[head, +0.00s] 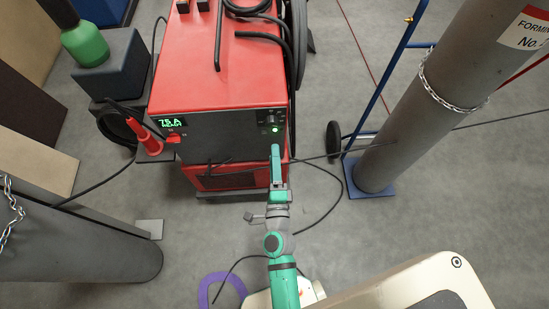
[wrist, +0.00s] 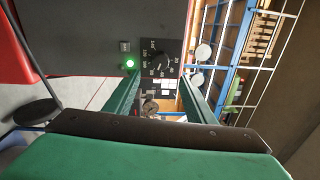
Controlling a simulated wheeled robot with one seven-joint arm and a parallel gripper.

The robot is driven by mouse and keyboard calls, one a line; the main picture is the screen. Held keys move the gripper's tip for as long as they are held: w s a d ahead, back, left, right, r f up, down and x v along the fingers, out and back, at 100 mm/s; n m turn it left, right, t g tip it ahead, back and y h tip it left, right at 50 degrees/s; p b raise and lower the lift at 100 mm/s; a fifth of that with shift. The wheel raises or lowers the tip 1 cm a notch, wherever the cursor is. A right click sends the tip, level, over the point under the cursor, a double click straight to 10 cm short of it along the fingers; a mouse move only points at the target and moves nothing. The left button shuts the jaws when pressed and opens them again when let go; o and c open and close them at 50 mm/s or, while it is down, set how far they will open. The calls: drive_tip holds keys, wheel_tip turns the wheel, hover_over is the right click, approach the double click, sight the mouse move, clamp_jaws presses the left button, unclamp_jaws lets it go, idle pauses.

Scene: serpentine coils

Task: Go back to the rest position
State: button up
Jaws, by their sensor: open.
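My gripper (head: 276,152) is at the front of the red welding machine (head: 225,75), just below its knob panel. In the wrist view my gripper (wrist: 158,88) shows two green fingers spread apart with nothing between them. Beyond the fingers is the black dial panel (wrist: 158,65) with a knob, and a lit green lamp (wrist: 130,64) left of it. In the head view the lamp and a dark knob (head: 270,118) show just above my fingertips. I cannot tell whether the fingertips touch the panel. The machine's display (head: 196,123) glows green.
A red torch (head: 149,138) with a cable stands left of the machine. A grey cylinder (head: 440,95) chained to a blue cart stands at right. Another grey cylinder (head: 75,243) lies at lower left. A purple ring (head: 207,288) is on the floor. Cables cross the floor.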

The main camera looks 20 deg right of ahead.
drive_tip(key=shift+a, duration=0.1)
idle(0.3)
drive_tip(key=s+a+r+n+y, duration=0.1)
drive_tip(key=s+a+n, duration=0.3)
drive_tip(key=s+n, duration=0.3)
drive_tip(key=s+a+r+n+g+y, duration=0.1)
drive_tip(key=s+a+n+y, duration=0.1)
drive_tip(key=s+a+n, duration=0.3)
drive_tip(key=s+a+r+n+g+y, duration=0.1)
drive_tip(key=s+a+n, duration=0.3)
drive_tip(key=s+n, duration=0.6)
drive_tip(key=s+r+y, duration=0.1)
drive_tip(key=s, duration=0.1)
drive_tip(key=shift+s+a, duration=0.25)
drive_tip(key=shift+s, duration=0.1)
drive_tip(key=shift+r, duration=0.1)
idle(1.5)
